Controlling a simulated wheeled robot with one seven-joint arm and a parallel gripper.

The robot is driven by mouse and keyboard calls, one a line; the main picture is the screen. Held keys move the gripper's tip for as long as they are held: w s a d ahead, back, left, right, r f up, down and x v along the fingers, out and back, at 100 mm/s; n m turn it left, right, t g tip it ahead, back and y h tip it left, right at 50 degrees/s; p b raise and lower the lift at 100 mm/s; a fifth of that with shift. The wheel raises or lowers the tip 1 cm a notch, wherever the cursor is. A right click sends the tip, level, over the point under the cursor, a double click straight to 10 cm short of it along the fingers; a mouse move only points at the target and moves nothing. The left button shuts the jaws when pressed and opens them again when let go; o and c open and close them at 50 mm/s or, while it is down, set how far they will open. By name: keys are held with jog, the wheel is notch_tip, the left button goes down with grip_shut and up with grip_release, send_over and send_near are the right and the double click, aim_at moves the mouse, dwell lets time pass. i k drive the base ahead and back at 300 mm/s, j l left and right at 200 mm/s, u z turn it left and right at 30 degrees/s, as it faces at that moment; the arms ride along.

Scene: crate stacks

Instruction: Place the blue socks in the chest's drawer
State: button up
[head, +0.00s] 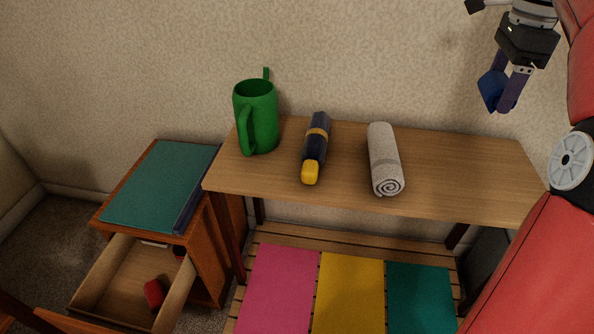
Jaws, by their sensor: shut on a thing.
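The blue socks (488,90) are a small dark blue bundle at the upper right of the head view. My gripper (507,95) is shut on them and holds them in the air above the right part of the wooden table. One finger covers part of the socks. The chest (205,255) stands at the lower left, with a teal top. Its drawer (112,285) is pulled open. A red item (154,294) lies inside the drawer, and part of another red thing shows at its back.
A slatted lower shelf holds pink (275,290), yellow (350,295) and teal (420,298) mats. The table's right part is clear.

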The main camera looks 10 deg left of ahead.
aim_at(125, 291)
jog(key=j+u, duration=0.15)
jog(key=u, duration=2.05)
jog(key=i+j+u, duration=0.15)
jog(key=i+j, duration=0.5)
jog(key=i, duration=0.05)
